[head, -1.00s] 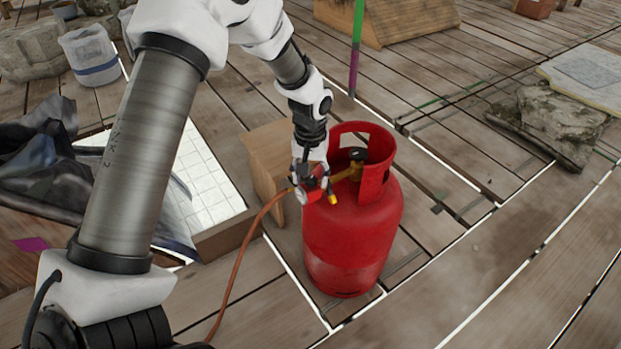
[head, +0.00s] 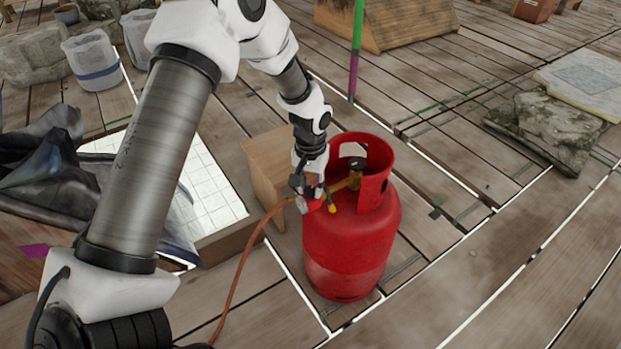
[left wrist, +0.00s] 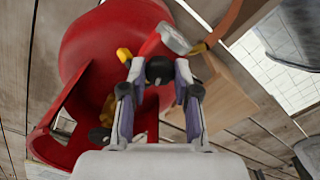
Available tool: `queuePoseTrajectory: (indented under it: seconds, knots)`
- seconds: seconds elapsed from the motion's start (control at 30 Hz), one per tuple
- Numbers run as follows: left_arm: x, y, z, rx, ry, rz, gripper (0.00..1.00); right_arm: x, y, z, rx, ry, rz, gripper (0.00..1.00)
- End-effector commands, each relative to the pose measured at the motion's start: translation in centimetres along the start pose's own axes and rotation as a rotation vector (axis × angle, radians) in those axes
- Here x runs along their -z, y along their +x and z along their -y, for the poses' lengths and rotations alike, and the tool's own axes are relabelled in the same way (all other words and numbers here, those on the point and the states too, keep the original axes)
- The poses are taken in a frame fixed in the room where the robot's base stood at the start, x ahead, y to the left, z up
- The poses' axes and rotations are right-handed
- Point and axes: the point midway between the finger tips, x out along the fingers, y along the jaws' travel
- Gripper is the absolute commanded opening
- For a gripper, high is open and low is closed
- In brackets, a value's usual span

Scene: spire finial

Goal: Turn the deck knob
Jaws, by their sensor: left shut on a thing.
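A red gas cylinder (head: 345,245) stands upright on the deck, with a collar around its top. A brass valve with a black handwheel (head: 357,163) sits inside the collar. A red regulator (head: 314,204) with a pale round gauge (head: 302,205) joins the valve to an orange hose (head: 236,280). My left gripper (head: 311,191) is above the regulator. In the left wrist view its fingers close on a round black knob (left wrist: 160,70) at the regulator; most of the knob's sides are hidden. The valve's handwheel shows apart from the fingers there (left wrist: 100,137). My right gripper is not in view.
A wooden box (head: 266,172) stands close behind and left of the cylinder. A white-tiled panel (head: 210,190) and dark cloth (head: 40,165) lie to the left. A green and purple pole (head: 355,50) rises behind.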

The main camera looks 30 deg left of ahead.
Motion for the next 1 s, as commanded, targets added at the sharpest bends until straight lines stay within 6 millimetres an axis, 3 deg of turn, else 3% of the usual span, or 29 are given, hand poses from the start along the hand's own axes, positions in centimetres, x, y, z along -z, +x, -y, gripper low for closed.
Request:
queuePoseTrajectory:
  seconds: [0.03,0.4,1.0]
  knots:
    - [-0.1,-0.7,0.0,0.001,0.034,0.003,0.0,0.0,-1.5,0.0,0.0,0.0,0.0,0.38]
    - [0.0,-0.6,0.1,0.001,0.375,0.002,0.0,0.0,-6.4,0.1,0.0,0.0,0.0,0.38]
    - [0.0,-0.1,0.1,0.0,0.943,0.001,0.0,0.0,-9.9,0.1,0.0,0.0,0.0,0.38]
